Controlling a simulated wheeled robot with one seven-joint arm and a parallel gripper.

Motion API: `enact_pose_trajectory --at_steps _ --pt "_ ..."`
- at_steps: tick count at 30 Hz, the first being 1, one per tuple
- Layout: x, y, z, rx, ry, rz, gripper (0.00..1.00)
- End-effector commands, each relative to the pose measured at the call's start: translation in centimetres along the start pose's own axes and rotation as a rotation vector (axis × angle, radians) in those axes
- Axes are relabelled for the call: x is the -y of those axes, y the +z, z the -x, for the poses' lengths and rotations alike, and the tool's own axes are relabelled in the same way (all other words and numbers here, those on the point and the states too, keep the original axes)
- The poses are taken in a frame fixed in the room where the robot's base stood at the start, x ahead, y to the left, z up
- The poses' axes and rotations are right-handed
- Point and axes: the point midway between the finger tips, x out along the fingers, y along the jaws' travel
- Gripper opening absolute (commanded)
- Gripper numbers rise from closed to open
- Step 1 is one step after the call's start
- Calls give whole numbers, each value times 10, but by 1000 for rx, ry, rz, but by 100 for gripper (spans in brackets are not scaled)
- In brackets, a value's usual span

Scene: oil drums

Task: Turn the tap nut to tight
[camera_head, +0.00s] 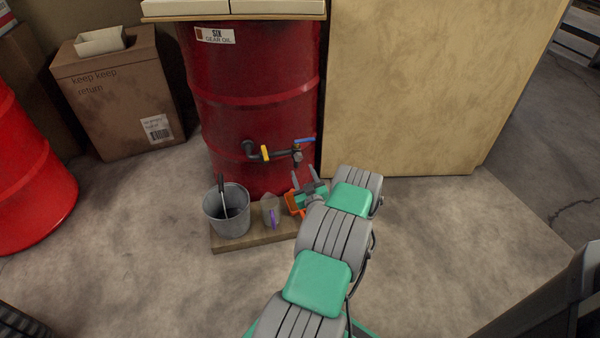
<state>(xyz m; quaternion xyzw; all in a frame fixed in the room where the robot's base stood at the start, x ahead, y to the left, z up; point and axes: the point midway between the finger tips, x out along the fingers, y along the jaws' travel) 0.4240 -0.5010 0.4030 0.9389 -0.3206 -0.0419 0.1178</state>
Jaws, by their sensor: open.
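A dark tap (280,154) sticks out from the lower front of a red oil drum (255,105). A yellow piece (265,153) sits around its pipe; it may be the tap nut, but its tightness cannot be told. A blue lever (304,141) lies at the tap's right end, above a grey spout (297,157). My gripper (303,171) is open and empty, just below the spout in the picture, its two grey fingers pointing at the drum. I cannot tell how far the fingertips are from the tap.
A wooden board (258,236) below the tap bears a metal bucket (236,212), a jug with a purple handle (271,210) and an orange item (292,203), partly hidden by my gripper. A tan panel (400,90) stands right, a cardboard box (115,110) left.

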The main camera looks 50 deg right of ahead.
Motion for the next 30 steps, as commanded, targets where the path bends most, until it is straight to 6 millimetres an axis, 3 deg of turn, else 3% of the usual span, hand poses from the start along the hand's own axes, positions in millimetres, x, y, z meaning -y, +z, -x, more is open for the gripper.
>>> enact_pose_trajectory --at_steps 4,12,15,23,30 --pt "-6 5 -11 -3 19 3 51" --pt "-5 5 -61 -2 16 3 51" --pt "-6 5 -72 0 17 1 51" --pt "-6 4 -75 2 18 0 51" --pt "-6 4 -75 2 17 0 33"
